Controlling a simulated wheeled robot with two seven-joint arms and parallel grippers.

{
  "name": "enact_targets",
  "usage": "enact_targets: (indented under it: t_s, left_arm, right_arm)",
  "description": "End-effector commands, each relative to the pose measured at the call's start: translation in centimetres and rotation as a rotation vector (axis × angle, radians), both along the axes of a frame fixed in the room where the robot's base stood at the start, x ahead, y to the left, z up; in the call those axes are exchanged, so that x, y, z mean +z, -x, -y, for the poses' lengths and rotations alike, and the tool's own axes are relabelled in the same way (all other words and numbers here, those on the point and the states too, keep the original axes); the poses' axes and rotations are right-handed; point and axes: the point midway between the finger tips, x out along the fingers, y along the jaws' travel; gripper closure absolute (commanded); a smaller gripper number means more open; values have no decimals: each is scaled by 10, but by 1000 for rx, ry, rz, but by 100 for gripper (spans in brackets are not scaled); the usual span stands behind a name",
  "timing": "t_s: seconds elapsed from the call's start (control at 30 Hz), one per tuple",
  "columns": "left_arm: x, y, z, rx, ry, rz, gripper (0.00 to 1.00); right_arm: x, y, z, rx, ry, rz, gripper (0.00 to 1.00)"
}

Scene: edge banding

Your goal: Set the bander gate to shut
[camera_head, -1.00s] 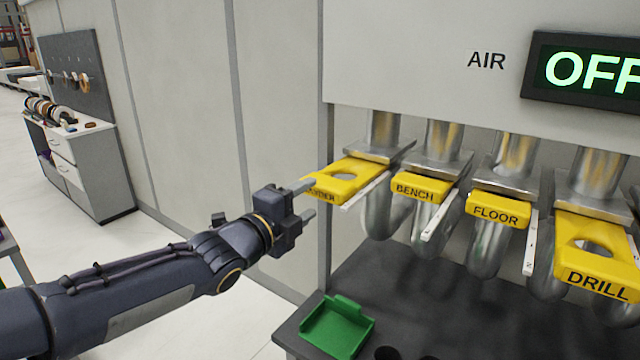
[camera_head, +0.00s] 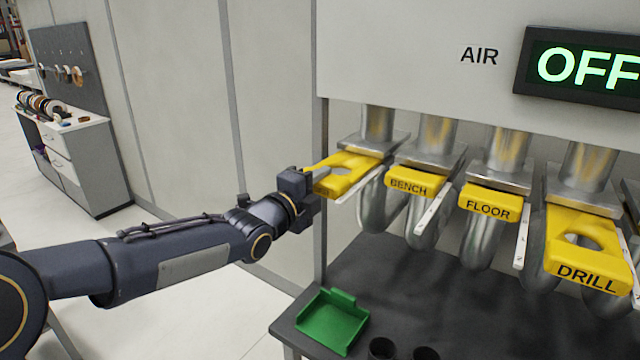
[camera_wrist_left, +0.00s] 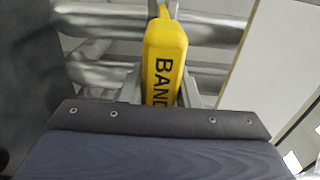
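The bander gate is a yellow slide plate (camera_head: 346,181) at the left end of a row of gates under the grey panel. It sticks out of its pipe, with part of its hole showing. In the left wrist view its yellow end (camera_wrist_left: 165,56) reads "BAND", the rest of the word hidden by my gripper body. My left gripper (camera_head: 322,185) is at the outer end of this plate, with grey finger parts close on both sides of it. I cannot tell whether the fingers press on it. My right gripper is not in view.
The bench (camera_head: 408,187), floor (camera_head: 487,204) and drill (camera_head: 582,262) gates stand to the right; the drill gate sticks out with its hole showing. A green tray (camera_head: 332,322) lies on the dark shelf below. The air display (camera_head: 585,67) reads OFF.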

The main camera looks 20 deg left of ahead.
Motion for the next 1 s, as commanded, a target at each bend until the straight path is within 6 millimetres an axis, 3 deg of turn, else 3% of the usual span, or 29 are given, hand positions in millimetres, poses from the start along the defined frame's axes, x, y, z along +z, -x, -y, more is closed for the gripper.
enact_targets:
  t_s: [0.03, 0.17, 0.37, 0.47, 0.63, 0.8, 1.0]
  left_arm:
    - [0, 0, 0, 0, 0, -1, 83]
    - [0, 0, 0, 0, 0, -1, 100]
    - [-2, -3, 1, 0, 1, -1, 100]
    - [-5, -16, 6, -1, 1, 1, 100]
    - [-4, -54, 20, -2, 3, 1, 100]
    - [0, -90, 33, -1, 2, -1, 100]
    - [0, -107, 39, 1, 0, 0, 100]
  right_arm:
    - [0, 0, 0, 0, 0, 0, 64]
    - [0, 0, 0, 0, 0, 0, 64]
    - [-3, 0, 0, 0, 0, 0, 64]
    - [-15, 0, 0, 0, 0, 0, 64]
    - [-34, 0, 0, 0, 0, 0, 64]
    - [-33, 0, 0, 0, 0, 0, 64]
    - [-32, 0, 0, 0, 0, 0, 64]
